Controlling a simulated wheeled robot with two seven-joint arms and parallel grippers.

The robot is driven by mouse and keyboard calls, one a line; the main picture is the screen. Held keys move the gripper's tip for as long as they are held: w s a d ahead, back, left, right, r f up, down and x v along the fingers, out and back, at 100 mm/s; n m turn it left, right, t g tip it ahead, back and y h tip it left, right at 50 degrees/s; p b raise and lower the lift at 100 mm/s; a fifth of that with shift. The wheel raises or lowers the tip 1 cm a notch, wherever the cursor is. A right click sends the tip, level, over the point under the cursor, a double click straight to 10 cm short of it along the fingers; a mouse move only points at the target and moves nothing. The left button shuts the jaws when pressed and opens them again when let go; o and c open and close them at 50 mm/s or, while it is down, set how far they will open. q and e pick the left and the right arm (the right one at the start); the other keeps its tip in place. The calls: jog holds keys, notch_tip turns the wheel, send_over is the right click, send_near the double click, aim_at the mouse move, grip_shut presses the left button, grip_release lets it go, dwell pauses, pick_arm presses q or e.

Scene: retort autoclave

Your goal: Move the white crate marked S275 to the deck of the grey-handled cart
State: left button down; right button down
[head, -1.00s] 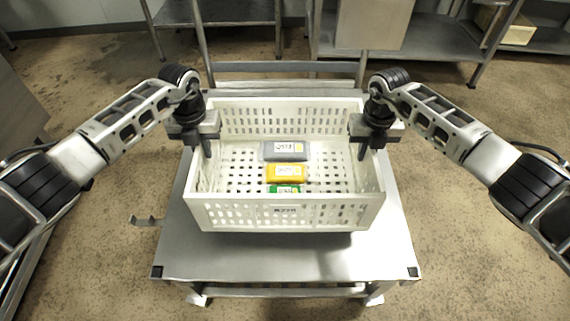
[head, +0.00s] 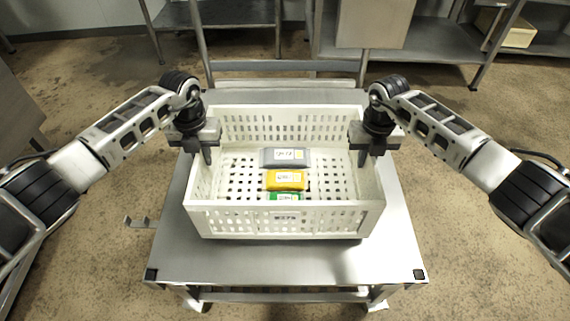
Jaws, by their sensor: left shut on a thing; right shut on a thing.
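The white crate (head: 286,221), perforated, is over the steel deck (head: 285,263) of the cart and looks level. Its front label is too blurred to read surely. A narrow dark shadow lies under its front edge; I cannot tell whether it touches the deck. My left gripper (head: 205,150) is shut on the crate's left wall, and my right gripper (head: 364,152) is shut on its right wall. Inside the crate lie a grey pack (head: 285,158), a yellow pack (head: 285,180) and a green pack (head: 284,197). The cart's grey handle (head: 286,67) rises at the far end.
Steel tables and shelving (head: 425,45) stand along the back, with a cream bin (head: 510,30) at the far right. A small metal bracket (head: 136,222) sticks out at the cart's left. Floor on both sides of the cart is clear.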

pick_arm(q)
jog(key=shift+w+f+b, duration=0.1)
jog(key=shift+f+b, duration=0.45)
jog(key=shift+f, duration=0.15)
pick_arm(e)
jog(key=shift+f, duration=0.75)
pick_arm(q)
jog(key=c, duration=1.5)
grip_release()
jog(key=shift+r, duration=0.1)
pick_arm(e)
jog(key=c, duration=1.5)
grip_release()
jog(key=shift+r, duration=0.15)
pick_arm(q)
jog(key=shift+r, duration=0.1)
notch_tip(320, 180, up, 12)
jog(key=shift+f, duration=0.2)
jog(key=shift+r, duration=0.1)
pick_arm(e)
notch_tip(320, 180, up, 12)
jog(key=shift+r, duration=0.1)
